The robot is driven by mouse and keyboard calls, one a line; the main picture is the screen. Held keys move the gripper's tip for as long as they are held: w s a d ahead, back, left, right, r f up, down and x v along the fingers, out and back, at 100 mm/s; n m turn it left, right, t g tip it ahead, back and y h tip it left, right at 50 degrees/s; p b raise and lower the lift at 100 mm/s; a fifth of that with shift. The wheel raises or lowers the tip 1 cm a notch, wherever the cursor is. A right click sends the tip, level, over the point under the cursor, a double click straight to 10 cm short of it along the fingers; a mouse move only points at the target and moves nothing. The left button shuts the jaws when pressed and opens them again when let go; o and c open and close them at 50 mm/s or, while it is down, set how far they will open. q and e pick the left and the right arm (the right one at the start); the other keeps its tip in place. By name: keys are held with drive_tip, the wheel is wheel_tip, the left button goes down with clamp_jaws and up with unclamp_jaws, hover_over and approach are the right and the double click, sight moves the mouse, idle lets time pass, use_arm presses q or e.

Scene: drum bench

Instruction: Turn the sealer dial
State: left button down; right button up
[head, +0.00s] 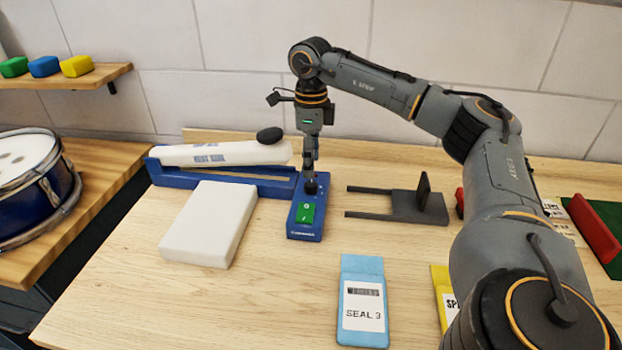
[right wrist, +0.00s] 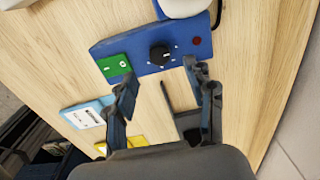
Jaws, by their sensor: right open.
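The sealer (head: 222,180) is a blue base with a white arm marked in blue and a black knob at its end. Its blue control box has a green switch (head: 306,212) and a black dial (right wrist: 160,54); in the head view my gripper partly hides the dial. My right gripper (head: 310,168) points down over the dial. In the right wrist view its open fingers (right wrist: 160,74) are spread with the dial just ahead, between the fingertips' lines. I cannot tell whether they touch it. The dial's pointer setting is too small to read. My left gripper is not in view.
A white block (head: 208,222) lies before the sealer. A blue "SEAL 3" packet (head: 362,275) and a yellow packet (head: 441,285) lie in front. A dark grey stand (head: 405,207) is right of the control box. A blue drum (head: 30,185) stands at left.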

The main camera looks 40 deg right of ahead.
sight(311, 183)
wheel_tip(311, 183, down, 6)
idle(0.4)
clamp_jaws()
